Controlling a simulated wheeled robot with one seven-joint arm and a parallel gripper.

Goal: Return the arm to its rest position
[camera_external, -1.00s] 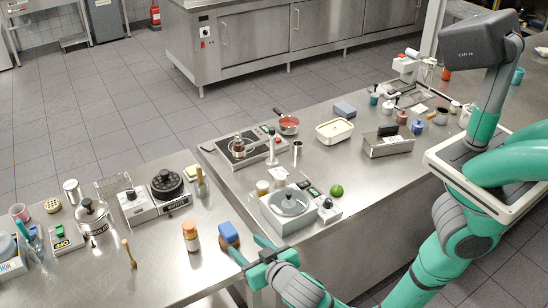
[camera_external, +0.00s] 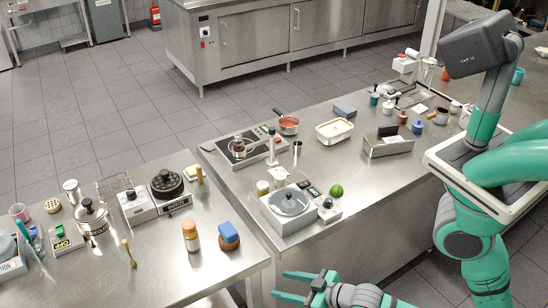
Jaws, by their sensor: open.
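My gripper (camera_external: 291,287) is at the bottom middle of the picture, in front of the counter edge and clear of the tabletops. Its two green fingers point left and are spread apart, with nothing between them. My green and grey arm (camera_external: 470,245) runs from the right side of the picture, and its forearm is partly cut off by the bottom edge.

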